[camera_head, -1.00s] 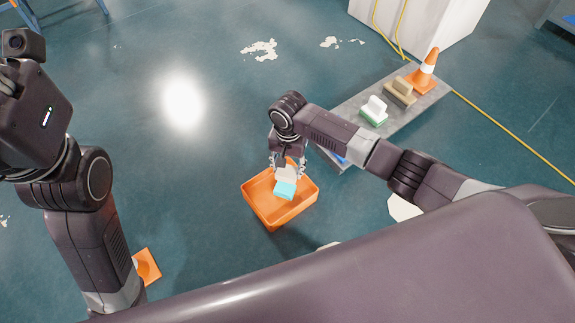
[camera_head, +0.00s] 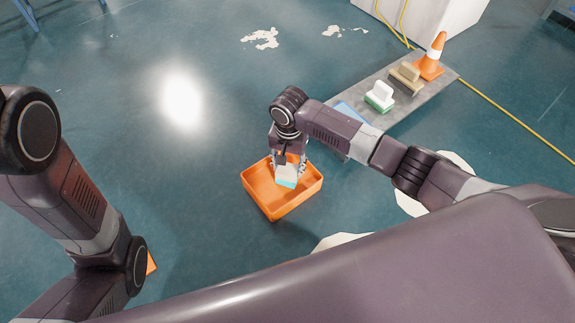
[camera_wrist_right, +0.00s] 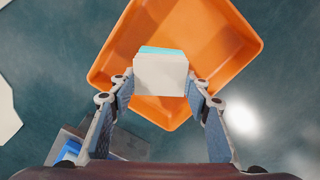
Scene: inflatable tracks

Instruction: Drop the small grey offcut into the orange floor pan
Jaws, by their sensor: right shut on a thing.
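The orange floor pan (camera_head: 268,205) lies on the floor near the middle of the head view and fills the upper part of the right wrist view (camera_wrist_right: 228,45). My right gripper (camera_head: 288,168) is over the pan, pointing down. It is shut on a pale grey-white block with a teal side (camera_head: 286,181). In the right wrist view the block (camera_wrist_right: 160,76) sits between the fingertips, with the pan behind it. Its exact height above the pan floor is hard to tell. No other small grey piece shows clearly. My left gripper is out of view.
Behind the pan, a grey board (camera_head: 425,92) holds a white-and-green block (camera_head: 380,97), a tan block (camera_head: 405,78), an orange cone (camera_head: 432,55) and something blue (camera_head: 352,114). A yellow cable (camera_head: 510,113) runs right.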

